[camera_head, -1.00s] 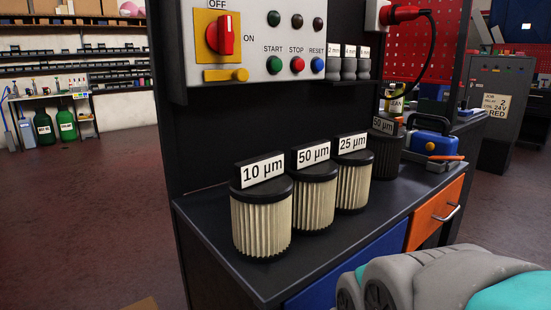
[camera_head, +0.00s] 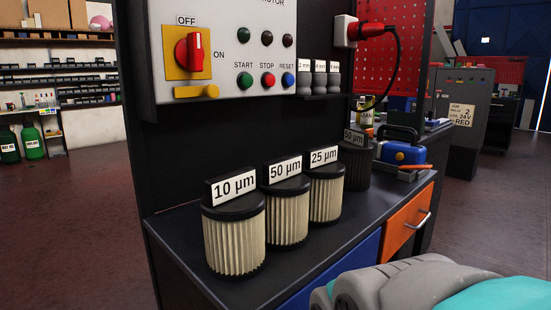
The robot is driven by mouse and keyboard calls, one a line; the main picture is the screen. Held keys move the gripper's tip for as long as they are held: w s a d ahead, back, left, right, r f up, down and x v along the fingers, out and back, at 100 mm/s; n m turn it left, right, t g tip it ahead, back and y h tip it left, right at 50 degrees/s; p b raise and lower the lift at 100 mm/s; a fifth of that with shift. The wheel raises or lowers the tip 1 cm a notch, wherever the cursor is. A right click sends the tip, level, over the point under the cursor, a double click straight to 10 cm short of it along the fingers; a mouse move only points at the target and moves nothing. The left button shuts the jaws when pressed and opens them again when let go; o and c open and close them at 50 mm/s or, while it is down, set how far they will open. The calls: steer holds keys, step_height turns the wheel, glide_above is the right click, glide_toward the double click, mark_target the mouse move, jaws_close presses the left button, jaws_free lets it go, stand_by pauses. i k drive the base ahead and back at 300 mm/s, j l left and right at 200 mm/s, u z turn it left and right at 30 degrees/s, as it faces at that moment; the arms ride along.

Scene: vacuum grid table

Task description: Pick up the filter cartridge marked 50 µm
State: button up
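The filter cartridge marked 50 µm (camera_head: 286,220) stands upright on the dark bench top, a pleated cream cylinder with a black cap and a white label. It is between the cartridge marked 10 µm (camera_head: 234,245) at the front left and the one marked 25 µm (camera_head: 326,198) behind to the right. A darker, greyish cartridge (camera_head: 357,168) farther back also has a label reading 50 µm, dim and in shadow. My gripper is not in view; grey and teal parts of my own body show at the bottom right.
The bench (camera_head: 190,222) has a black back panel and a control box (camera_head: 217,68) above the cartridges. Small labelled jars (camera_head: 319,84) sit on a shelf. A blue tool (camera_head: 405,153) lies at the bench's far end. Open floor (camera_head: 75,230) lies at left.

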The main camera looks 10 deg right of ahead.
mark_target(285, 188)
steer(key=k+j+z, duration=0.1)
steer(key=k, duration=0.55)
steer(key=k+j+z, duration=0.1)
steer(key=k+j, duration=0.15)
steer(key=k, duration=0.45)
